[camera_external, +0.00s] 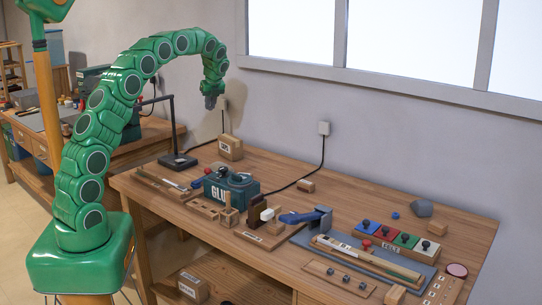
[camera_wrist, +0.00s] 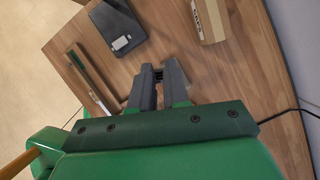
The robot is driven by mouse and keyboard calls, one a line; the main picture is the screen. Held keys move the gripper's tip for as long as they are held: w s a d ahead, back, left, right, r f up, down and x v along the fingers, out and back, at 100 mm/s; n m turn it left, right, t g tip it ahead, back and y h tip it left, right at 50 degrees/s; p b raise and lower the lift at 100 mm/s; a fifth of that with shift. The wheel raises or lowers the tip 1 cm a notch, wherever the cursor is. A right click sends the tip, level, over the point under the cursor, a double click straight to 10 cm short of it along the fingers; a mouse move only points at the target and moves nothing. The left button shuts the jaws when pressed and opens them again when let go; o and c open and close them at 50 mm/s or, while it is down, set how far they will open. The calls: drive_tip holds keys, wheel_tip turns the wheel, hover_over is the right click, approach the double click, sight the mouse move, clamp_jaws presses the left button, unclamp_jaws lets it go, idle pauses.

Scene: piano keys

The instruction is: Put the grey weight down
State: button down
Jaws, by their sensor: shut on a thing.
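My gripper (camera_external: 211,99) is high above the back left of the workbench, pointing down. In the wrist view its two grey jaws (camera_wrist: 159,88) are close together, shut on the grey weight. The weight is small and mostly hidden between the jaws, so its outline is hard to tell from them. Bare wood of the workbench (camera_wrist: 262,85) shows beyond the jaws. A separate grey faceted lump (camera_external: 422,208) rests at the back right of the bench.
A black stand (camera_external: 178,160) and a wooden box (camera_external: 230,147) stand at the back left. A green GLUE box (camera_external: 230,187), blue tool (camera_external: 303,217) and coloured blocks (camera_external: 388,236) crowd the middle and front. Bare wood lies along the back, before the wall.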

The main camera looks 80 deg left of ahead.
sight(211, 109)
wheel_tip(211, 109, down, 3)
drive_tip(key=shift+d+f, duration=0.1)
drive_tip(key=shift+f, duration=0.05)
drive_tip(key=shift+w+f, duration=0.1)
drive_tip(key=shift+f, duration=0.35)
drive_tip(key=shift+w+a+f, duration=1.2)
drive_tip(key=shift+a+f, duration=0.35)
drive_tip(key=shift+a, duration=0.35)
drive_tip(key=shift+w+a+f, duration=1.25)
drive_tip(key=shift+a+f, duration=0.25)
drive_tip(key=shift+a, duration=0.4)
drive_tip(key=shift+w+a+f, duration=1.2)
drive_tip(key=shift+a+f, duration=0.35)
drive_tip(key=shift+a, duration=0.35)
drive_tip(key=shift+w+a+f, duration=0.15)
drive_tip(key=shift+a+f, duration=0.05)
drive_tip(key=shift+f, duration=0.25)
drive_tip(key=shift+f, duration=1.4)
